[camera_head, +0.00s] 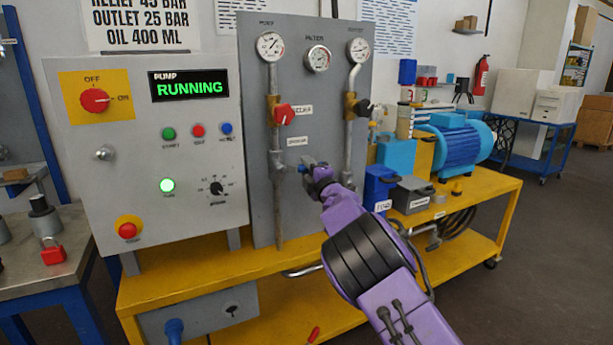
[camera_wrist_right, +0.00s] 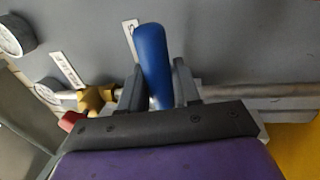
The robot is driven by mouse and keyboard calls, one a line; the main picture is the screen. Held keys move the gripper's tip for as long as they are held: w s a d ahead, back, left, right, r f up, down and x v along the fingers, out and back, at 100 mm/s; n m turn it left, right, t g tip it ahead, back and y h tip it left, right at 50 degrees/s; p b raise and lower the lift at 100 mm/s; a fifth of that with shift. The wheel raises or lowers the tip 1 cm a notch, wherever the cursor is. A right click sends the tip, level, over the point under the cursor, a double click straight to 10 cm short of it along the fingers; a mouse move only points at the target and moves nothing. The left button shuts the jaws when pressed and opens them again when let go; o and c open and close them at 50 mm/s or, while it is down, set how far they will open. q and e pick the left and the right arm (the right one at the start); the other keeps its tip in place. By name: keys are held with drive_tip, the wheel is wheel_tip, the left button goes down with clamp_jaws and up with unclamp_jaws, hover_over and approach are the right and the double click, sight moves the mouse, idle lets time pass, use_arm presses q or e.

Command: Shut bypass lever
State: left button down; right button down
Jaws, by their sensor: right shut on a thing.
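The bypass lever is a blue handle (camera_wrist_right: 153,58) standing between the fingers of my right gripper (camera_wrist_right: 158,90) in the wrist view. In that picture it lies roughly across the grey pipe (camera_wrist_right: 255,90), which runs sideways behind it. In the head view my right gripper (camera_head: 309,171) is at the lower left pipe (camera_head: 278,210), below a small white label (camera_head: 298,141). The gripper is shut on the lever and hides most of it there. My left gripper is not in view.
Above is a red-handled valve (camera_head: 284,115) on the same pipe. A black-handled valve (camera_head: 363,107) sits on the right pipe. The control box (camera_head: 160,150) reads RUNNING. Blue and grey boxes (camera_head: 411,194) and a blue motor (camera_head: 456,142) stand right of my arm on the yellow bench (camera_head: 490,187).

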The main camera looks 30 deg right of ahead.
drive_tip(key=shift+r, duration=0.15)
idle(0.3)
drive_tip(key=c, duration=0.9)
unclamp_jaws()
drive_tip(key=shift+s, duration=0.2)
drive_tip(key=s, duration=0.3)
drive_tip(key=s+f+b, duration=0.1)
drive_tip(key=s, duration=0.2)
drive_tip(key=s+f, duration=0.1)
drive_tip(key=s, duration=0.3)
drive_tip(key=shift+b, duration=0.4)
